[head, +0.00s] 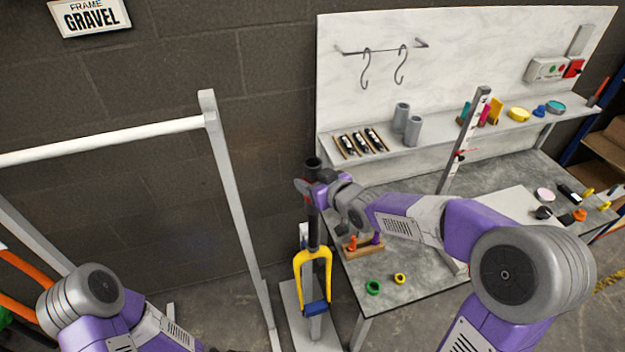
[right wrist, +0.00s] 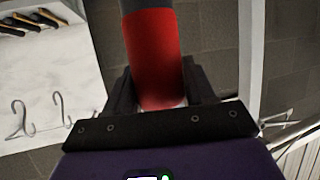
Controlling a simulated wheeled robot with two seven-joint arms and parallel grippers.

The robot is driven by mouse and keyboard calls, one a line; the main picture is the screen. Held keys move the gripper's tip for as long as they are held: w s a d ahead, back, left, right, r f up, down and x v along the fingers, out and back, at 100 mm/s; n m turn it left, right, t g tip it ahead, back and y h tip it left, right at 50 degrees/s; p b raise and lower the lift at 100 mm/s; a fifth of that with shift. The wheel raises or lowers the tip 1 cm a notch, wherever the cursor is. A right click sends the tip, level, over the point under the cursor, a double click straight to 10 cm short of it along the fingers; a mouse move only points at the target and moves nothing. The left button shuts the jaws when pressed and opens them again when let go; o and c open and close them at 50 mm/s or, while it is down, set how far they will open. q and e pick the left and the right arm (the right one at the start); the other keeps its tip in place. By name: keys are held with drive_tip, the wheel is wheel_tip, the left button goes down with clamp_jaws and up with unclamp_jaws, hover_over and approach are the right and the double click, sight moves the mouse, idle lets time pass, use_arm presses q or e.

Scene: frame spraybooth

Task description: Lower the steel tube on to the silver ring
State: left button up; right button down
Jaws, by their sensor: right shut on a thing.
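My right gripper (head: 308,189) is shut on a dark steel tube (head: 312,164) with a red band, which it holds upright above the yellow fork (head: 314,258). In the right wrist view, the tube's red part (right wrist: 155,60) sits between the two fingers of the right gripper (right wrist: 158,92), with dark grey beyond it. A dark length shows below the gripper, down towards the fork's crown. I cannot tell where the tube's lower end is. I cannot make out the silver ring at this size. My left gripper is out of view; only its arm shows at the lower left.
The fork stands in a stand with a blue block (head: 316,308). The workbench (head: 420,282) is close on the right, with a wooden block, green ring (head: 373,287) and yellow ring (head: 400,278). Two grey cylinders (head: 413,131) stand on the shelf. A white frame (head: 230,180) stands left.

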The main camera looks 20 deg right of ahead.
idle(0.3)
drive_tip(key=b, duration=0.6)
hover_over(316, 223)
drive_tip(key=w, duration=0.1)
drive_tip(key=shift+w+a+f, duration=0.1)
drive_tip(key=shift+a+f, duration=0.1)
drive_tip(key=shift+f, duration=1.25)
drive_tip(key=shift+w+a+f, duration=0.1)
drive_tip(key=shift+a+f, duration=0.05)
drive_tip(key=shift+f, duration=1.3)
drive_tip(key=shift+f, duration=0.15)
drive_tip(key=shift+f+b, duration=2.8)
drive_tip(key=shift+f, duration=0.05)
drive_tip(key=shift+f, duration=0.1)
drive_tip(key=shift+f+b, duration=2.2)
drive_tip(key=shift+f, duration=0.05)
